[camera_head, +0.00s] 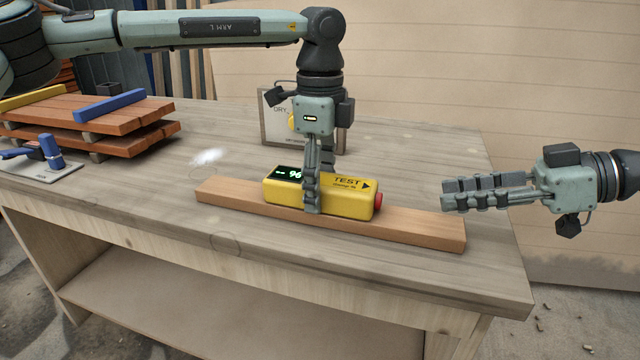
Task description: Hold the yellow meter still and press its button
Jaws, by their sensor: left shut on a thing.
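The yellow meter (350,200) lies on a long wooden board (425,226) on the workbench. Its dark display (285,172) shows green digits, partly hidden by my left gripper. "TEST" and an arrow are printed on its top, pointing to the red button (378,201) on its right end. My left gripper (312,205) comes down from above and is shut on the middle of the meter. My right gripper (444,194) lies level to the right of the button, its fingers together and pointing left. A clear gap separates its fingertips from the button.
Behind the meter stands a panel (273,125) with a yellow round part, partly hidden by my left gripper. Stacked reddish planks (130,117) and a blue-handled tool on a plate (60,172) are at the left. The bench front (200,245) is clear.

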